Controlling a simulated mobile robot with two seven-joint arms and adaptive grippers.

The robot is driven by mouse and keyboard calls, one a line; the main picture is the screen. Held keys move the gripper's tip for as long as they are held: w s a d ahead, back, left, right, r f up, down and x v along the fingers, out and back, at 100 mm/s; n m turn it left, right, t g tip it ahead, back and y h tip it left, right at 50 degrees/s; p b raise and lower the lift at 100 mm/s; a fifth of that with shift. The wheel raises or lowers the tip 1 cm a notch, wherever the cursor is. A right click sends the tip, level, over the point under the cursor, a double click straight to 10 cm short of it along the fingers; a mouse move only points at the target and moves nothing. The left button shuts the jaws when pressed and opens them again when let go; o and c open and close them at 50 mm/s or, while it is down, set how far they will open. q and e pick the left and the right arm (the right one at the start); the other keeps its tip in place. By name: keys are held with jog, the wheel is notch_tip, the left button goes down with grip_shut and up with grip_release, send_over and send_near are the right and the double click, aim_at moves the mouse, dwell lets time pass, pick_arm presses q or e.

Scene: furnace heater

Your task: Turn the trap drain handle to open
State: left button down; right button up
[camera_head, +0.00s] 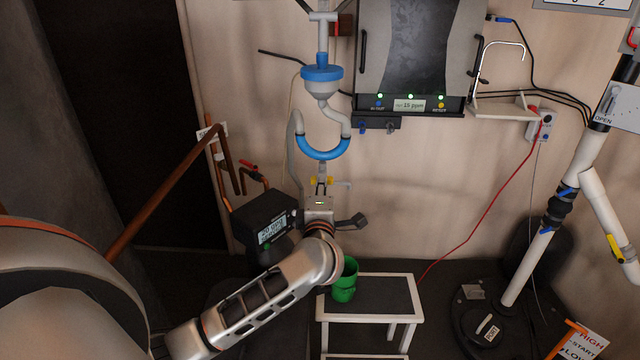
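The trap is a blue U-shaped bend (322,151) on the wall, under a blue and white funnel-like fitting (321,78). Below the bend, at the drain pipe, a small yellow handle (328,181) shows on both sides of my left gripper's fingers. My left gripper (321,186) points up at it from below, and its fingertips are at or very near the handle. The fingers are small here and partly cover the handle, so I cannot tell whether they grip it. My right gripper is not in view.
A black display box (265,222) and copper pipes (165,192) are to the left. A grey wall unit (420,50) hangs above right. White pipes (560,180) stand far right.

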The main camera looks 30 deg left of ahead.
pick_arm(q)
jog(key=n+b, duration=0.1)
jog(key=n, duration=0.3)
jog(key=shift+n+b, duration=0.4)
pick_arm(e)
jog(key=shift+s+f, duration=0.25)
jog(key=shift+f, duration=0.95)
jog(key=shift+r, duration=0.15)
pick_arm(q)
jog(key=shift+f, duration=0.1)
